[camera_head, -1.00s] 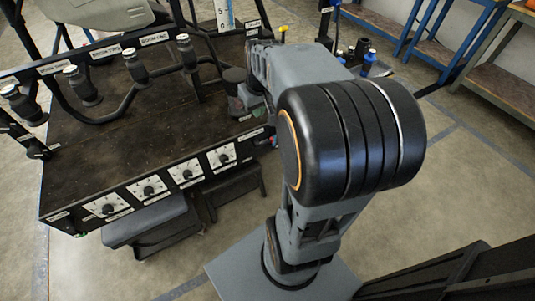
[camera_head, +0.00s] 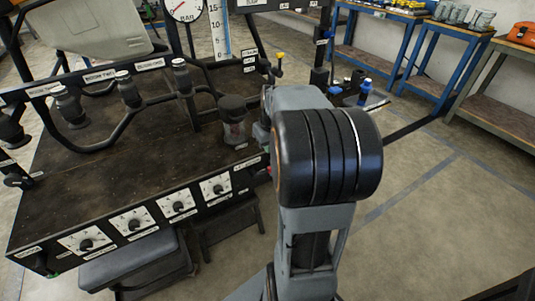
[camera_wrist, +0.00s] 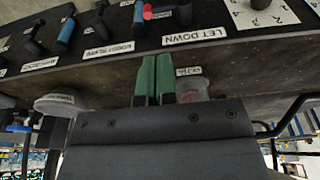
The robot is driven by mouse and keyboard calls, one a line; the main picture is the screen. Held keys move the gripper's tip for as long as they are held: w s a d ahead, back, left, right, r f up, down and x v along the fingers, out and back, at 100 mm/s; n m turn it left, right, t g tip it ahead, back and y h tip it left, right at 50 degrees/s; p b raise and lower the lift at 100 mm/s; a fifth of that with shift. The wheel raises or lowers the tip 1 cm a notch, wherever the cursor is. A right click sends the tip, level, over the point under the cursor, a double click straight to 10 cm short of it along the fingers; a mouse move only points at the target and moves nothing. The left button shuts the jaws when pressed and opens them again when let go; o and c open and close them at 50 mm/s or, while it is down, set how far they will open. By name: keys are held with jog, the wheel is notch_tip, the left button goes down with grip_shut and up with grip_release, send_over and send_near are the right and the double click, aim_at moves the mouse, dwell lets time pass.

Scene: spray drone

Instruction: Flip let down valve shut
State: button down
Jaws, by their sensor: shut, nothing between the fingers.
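In the wrist view a label reading LET DOWN (camera_wrist: 195,36) is on the dark panel at the top. A black valve part (camera_wrist: 183,12), partly cut off, shows just above it, and a small red part (camera_wrist: 147,11) is left of that. I cannot tell whether this valve is open or shut. My gripper (camera_wrist: 155,72) has its green fingers together and empty, below the LET DOWN label and apart from the valve. In the head view my arm hides the gripper and the let down valve.
Other valves, one with a blue handle (camera_wrist: 66,32), line the panel to the left. In the head view the dark bench (camera_head: 120,190) carries several knobs along its front, a lidded jar (camera_head: 233,118) and a round gauge (camera_head: 184,8). Open floor (camera_head: 430,210) lies right.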

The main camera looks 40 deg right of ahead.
aim_at(265, 171)
jog(key=f+b, duration=0.1)
jog(key=f, duration=0.3)
jog(key=w+f+b, duration=0.1)
jog(key=f+b, duration=0.1)
jog(key=f, duration=0.2)
jog(key=w+f+b, duration=0.1)
jog(key=f, duration=0.3)
jog(key=shift+w+d+f+b, duration=0.15)
jog(key=shift+w+f+b, duration=0.05)
jog(key=shift+b, duration=0.2)
jog(key=shift+d, duration=0.1)
